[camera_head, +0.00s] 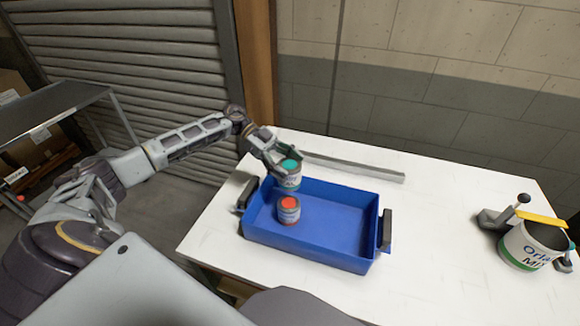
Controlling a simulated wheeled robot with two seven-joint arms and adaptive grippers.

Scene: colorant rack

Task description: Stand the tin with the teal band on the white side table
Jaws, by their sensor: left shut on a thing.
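My left gripper (272,151) comes in from the left and is shut on the tin with the teal band (290,176). The tin is upright, with a teal top and a pale label, at the back left of the blue tray (335,246). It looks raised above the tray's back rim; the exact gap is hard to tell. The tray stands on the white side table (440,260). My right gripper is not in view.
A tin with a red top (288,209) stands inside the tray at the left. A grey bar (350,165) lies behind the tray. A large white pot with a green band (532,246) stands at the right. The tabletop between tray and pot is clear.

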